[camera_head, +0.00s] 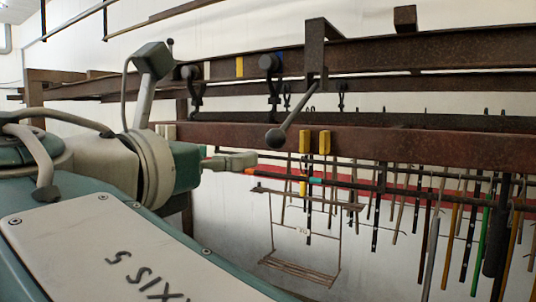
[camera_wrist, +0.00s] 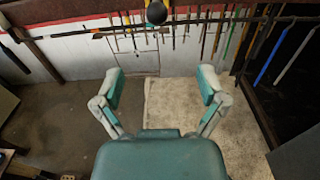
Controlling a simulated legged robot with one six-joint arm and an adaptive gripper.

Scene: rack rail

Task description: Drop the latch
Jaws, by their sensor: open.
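The latch looks to be a dark lever (camera_head: 296,114) with a round knob (camera_head: 275,138), on an upright bracket (camera_head: 315,55) at the rusty rack beams. The lever slants from the bracket down and left to the knob. My gripper (camera_head: 248,162) is just below and left of the knob in the head view, apart from it in the picture. In the wrist view my gripper (camera_wrist: 160,82) has its two teal-padded fingers spread wide, with nothing between them. A dark ball with yellow behind it, likely the knob (camera_wrist: 156,13), shows at the top edge, beyond the fingertips.
Rusty rack beams (camera_head: 440,147) run across the scene, with two yellow blocks (camera_head: 314,142) on the lower one. Many rods and tools (camera_head: 480,235) hang below at the right. A wire frame (camera_head: 300,268) hangs beneath the knob. The floor (camera_wrist: 165,120) between the fingers looks clear.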

